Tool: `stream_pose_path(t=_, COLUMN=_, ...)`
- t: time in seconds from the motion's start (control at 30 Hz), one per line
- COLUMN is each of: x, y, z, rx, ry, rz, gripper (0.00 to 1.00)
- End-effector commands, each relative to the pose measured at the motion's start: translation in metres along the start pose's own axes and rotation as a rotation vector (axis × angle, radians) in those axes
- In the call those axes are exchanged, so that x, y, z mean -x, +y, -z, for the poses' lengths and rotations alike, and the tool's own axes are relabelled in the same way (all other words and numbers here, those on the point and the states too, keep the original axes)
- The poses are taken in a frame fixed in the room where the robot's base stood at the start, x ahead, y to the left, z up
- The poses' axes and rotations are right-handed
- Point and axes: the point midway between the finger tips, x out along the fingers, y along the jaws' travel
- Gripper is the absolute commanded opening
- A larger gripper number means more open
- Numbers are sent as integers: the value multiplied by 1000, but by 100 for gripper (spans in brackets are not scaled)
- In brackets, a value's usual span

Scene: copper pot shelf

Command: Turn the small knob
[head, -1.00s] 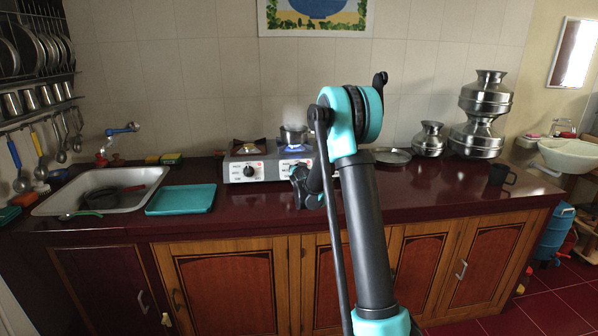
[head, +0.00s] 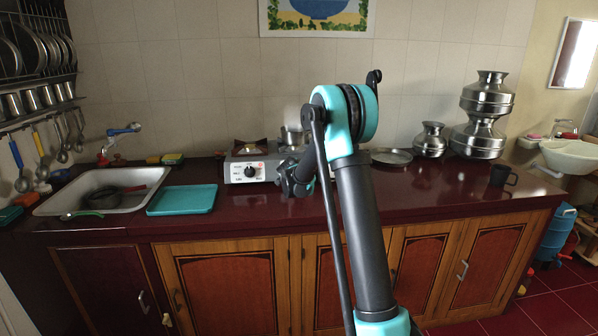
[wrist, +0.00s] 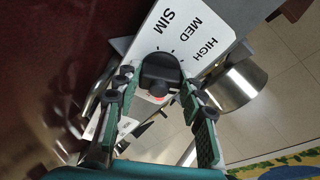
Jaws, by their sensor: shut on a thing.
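In the wrist view a black knob (wrist: 160,75) sits on the stove's white front panel (wrist: 185,35), beside the printed words SIM, MED and HIGH. My gripper (wrist: 160,88) has its green fingers on either side of this knob and is shut on it. In the head view my gripper (head: 287,180) is at the right part of the stove (head: 238,172) front and hides the right knob. The other black knob (head: 250,171) shows uncovered on the left of the panel.
A steel pot (head: 292,137) stands on the right burner, partly behind my arm; the left burner (head: 250,147) is empty. A teal tray (head: 182,200) and sink (head: 100,192) lie left. A plate (head: 391,156), steel vessels (head: 478,138) and dark mug (head: 502,176) stand right.

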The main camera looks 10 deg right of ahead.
Motion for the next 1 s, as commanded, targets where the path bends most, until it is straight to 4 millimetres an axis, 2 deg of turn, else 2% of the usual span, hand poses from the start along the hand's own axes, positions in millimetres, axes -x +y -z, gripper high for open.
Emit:
stream_pose_path(t=0.2, x=0, y=-1, z=0, rx=-171, ry=-1, rz=-44, gripper=10)
stream_pose_path(t=0.5, x=0, y=-2, z=0, rx=-326, ry=-1, rz=-84, gripper=10)
stream_pose_path(t=1.0, x=0, y=-2, z=0, rx=-387, ry=-2, rz=-100, gripper=10)
